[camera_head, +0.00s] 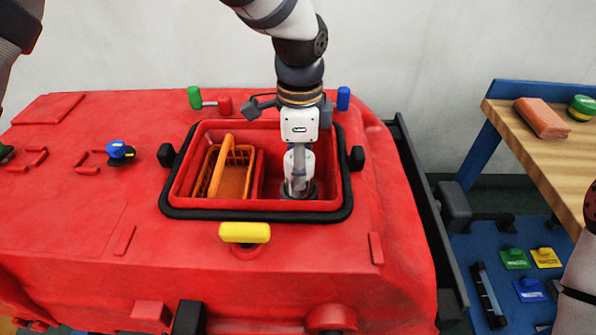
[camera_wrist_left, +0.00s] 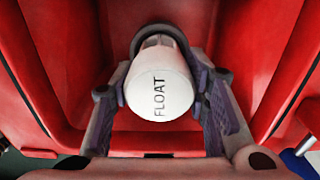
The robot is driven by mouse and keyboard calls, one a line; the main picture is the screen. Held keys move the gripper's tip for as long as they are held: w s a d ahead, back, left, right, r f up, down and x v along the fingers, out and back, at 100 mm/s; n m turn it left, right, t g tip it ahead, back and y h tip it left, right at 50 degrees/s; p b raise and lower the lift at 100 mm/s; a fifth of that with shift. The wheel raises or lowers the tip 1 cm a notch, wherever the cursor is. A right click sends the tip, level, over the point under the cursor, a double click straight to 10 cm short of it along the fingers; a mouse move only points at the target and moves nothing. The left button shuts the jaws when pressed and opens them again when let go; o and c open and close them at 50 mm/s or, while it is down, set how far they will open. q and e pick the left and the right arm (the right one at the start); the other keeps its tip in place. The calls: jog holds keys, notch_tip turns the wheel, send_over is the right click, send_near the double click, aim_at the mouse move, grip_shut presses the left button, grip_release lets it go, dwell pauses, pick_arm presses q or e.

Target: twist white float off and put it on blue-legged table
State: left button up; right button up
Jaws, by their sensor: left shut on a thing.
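The white float (camera_wrist_left: 160,95) is a white cylinder marked "FLOAT" at the centre of the left wrist view. In the head view the float (camera_head: 291,162) is partly hidden by the gripper, inside the open red tank (camera_head: 345,178). My left gripper (camera_head: 298,172) reaches down into the tank's right part. It is shut on the float, with a finger on each side of it in the left wrist view. The float's lower end meets a dark ring at the tank bottom. The blue-legged table (camera_head: 497,112) has a wooden top and stands at the right. My right gripper is not in view.
An orange basket (camera_head: 228,172) sits in the tank's left part. A yellow handle (camera_head: 245,233) is in front of the opening, with black knobs (camera_head: 357,158) beside it. A pinkish block (camera_head: 541,118) and a green roll (camera_head: 582,107) lie on the table; bare wood shows in front.

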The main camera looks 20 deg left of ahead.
pick_arm(q)
jog(key=shift+n, duration=0.7)
grip_shut()
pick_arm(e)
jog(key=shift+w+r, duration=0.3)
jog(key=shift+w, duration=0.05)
pick_arm(q)
jog(key=shift+r+n+p, duration=0.15)
jog(key=shift+n+p, duration=0.15)
jog(key=shift+n, duration=0.4)
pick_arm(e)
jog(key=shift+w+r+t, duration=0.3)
pick_arm(q)
jog(key=shift+n+p, duration=0.3)
jog(key=shift+n, duration=0.4)
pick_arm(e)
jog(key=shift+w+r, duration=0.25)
